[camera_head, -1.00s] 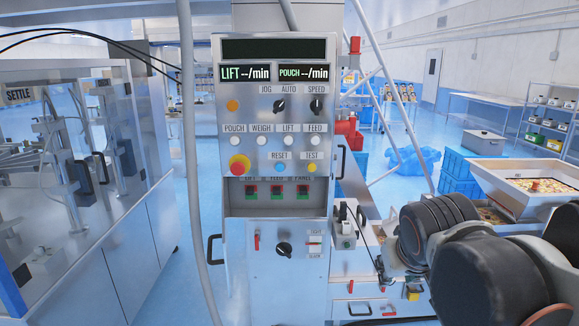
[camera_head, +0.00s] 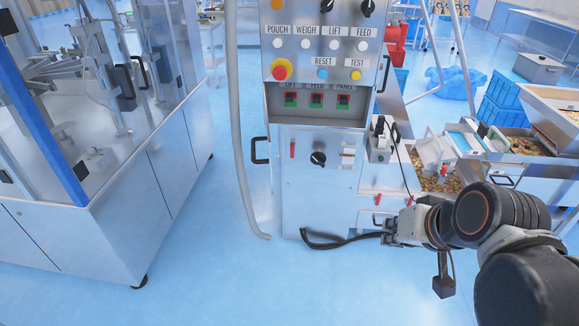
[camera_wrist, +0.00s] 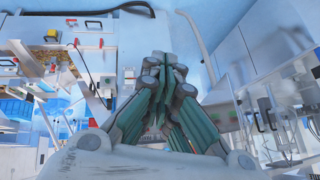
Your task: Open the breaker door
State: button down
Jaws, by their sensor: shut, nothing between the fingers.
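The grey metal control cabinet (camera_head: 320,215) stands upright in the middle of the head view. Its recess holds three red-and-green breaker switches (camera_head: 317,100). Below them is a flat lower panel with a dark rotary knob (camera_head: 318,159) and a red lever (camera_head: 292,149). A black handle (camera_head: 260,151) sticks out at the cabinet's left edge. I cannot tell which panel is the breaker door.
A glazed machine cabinet (camera_head: 120,190) stands at the left. A grey hanging pipe (camera_head: 238,130) runs beside the control cabinet's left side, near the handle. Drawers and a food-filled tray (camera_head: 440,182) are at the right. Blue floor is free in front.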

jog(key=w+a+f+m+t+y, duration=0.1)
jog(key=w+a+m+y, duration=0.1)
jog(key=w, duration=0.4)
jog(key=w+a+f+m+t+y+b, duration=0.1)
jog(key=w+a+f+m+y, duration=0.1)
jog(key=w+a+y, duration=0.2)
jog(key=w+a+f+m+t+y+b, duration=0.1)
jog(key=w+a+f+y, duration=0.1)
jog(key=w+y, duration=0.4)
jog(key=shift+w+a+f+m+y, duration=0.25)
jog(key=shift+w+a+m+y, duration=0.15)
jog(key=shift+w+a, duration=0.55)
jog(key=s+a+b+x, duration=0.1)
jog(key=s+b+x, duration=0.1)
jog(key=x, duration=1)
jog(key=shift+a+b, duration=0.5)
jog(key=shift+b, duration=0.1)
jog(key=shift+w+a, duration=0.1)
jog(key=shift+w, duration=0.05)
